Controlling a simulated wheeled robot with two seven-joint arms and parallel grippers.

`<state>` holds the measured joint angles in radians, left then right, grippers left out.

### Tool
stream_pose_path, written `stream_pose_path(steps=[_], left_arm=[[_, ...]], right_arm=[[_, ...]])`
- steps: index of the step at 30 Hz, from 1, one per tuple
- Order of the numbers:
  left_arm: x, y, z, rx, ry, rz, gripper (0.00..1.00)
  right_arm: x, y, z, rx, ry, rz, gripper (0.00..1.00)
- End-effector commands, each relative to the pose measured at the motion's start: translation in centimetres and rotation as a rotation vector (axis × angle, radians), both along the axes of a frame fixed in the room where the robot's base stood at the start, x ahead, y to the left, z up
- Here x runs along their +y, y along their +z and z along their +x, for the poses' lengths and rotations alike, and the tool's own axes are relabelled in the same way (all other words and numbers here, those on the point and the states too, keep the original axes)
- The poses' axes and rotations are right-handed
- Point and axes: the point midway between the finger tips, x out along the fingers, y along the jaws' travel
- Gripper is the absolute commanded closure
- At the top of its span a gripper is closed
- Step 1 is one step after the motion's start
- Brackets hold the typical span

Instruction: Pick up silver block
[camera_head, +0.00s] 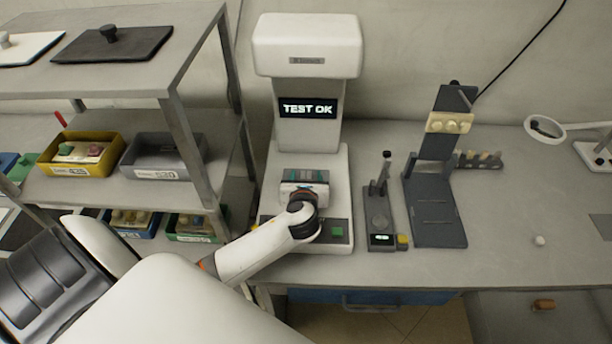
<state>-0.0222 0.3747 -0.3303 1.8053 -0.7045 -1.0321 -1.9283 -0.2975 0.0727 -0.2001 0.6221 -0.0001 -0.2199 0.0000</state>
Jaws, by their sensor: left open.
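The white test machine (318,135) stands on the bench, and its screen reads "TEST OK". A small dark nest (305,174) with green and reddish parts sits on its base. My left arm reaches in from the lower left, and my left gripper (304,189) is open at the near side of this nest, over the machine's base. The wrist hides much of the gripper and what lies under it. I cannot make out a silver block clearly; any block at the nest is covered or too small to tell. My right gripper is not in view.
A metal shelf with a yellow bin (82,170) and a grey bin (163,173) stands to the left. A small dark tester (379,228) and a dark stand (437,222) stand right of the machine.

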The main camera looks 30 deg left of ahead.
Motion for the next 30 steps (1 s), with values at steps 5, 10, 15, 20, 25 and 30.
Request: stream_pose_path(steps=[5, 10, 15, 20, 25, 30], left_arm=[[0.0, 0.0, 0.0, 0.000, 0.000, 0.000, 0.62], [0.0, 0.0, -0.1, 0.000, 0.000, 0.000, 0.90], [0.0, 0.0, 0.0, -0.001, 0.000, 0.001, 0.99], [0.0, 0.5, 0.0, -0.002, 0.000, 0.000, 0.99], [0.0, 3.1, 0.0, -0.007, -0.002, 0.000, 0.99], [0.0, 6.6, 0.1, -0.008, 0.000, 0.001, 0.99]], right_arm=[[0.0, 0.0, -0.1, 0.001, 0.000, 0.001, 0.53], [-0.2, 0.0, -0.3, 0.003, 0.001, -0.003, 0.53], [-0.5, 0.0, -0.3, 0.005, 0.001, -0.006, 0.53], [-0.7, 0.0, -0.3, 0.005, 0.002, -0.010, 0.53], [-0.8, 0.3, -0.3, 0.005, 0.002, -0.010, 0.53], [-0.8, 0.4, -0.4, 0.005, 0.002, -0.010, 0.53]])
